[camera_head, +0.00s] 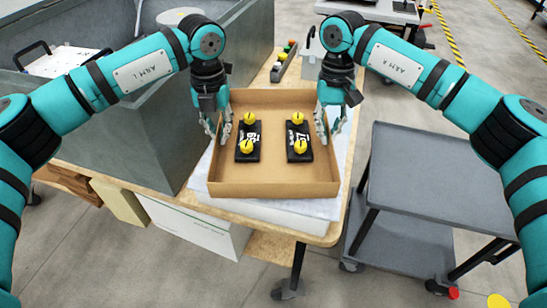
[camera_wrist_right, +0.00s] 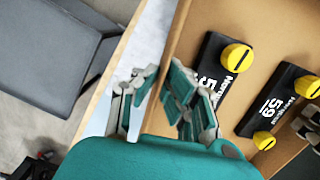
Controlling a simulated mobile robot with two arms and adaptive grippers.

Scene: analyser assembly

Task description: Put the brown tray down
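The brown tray (camera_head: 275,188) is an open, shallow box over the white sheet on the wooden table; I cannot tell whether it touches the sheet. It holds two black blocks (camera_head: 248,141) (camera_head: 299,141) with yellow knobs. My left gripper (camera_head: 219,132) has its fingers on both sides of the tray's left wall and looks shut on it. My right gripper (camera_head: 328,128) is at the right wall the same way. In the right wrist view its fingertips (camera_wrist_right: 163,70) close from both sides on the tray wall (camera_wrist_right: 187,28).
A grey bin (camera_head: 150,135) stands left of the tray. A grey cart (camera_head: 430,185) stands to the right, apart from the table (camera_head: 345,205). A narrow holder with small coloured items (camera_head: 283,63) lies behind the tray. White sheet (camera_head: 320,207) shows in front.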

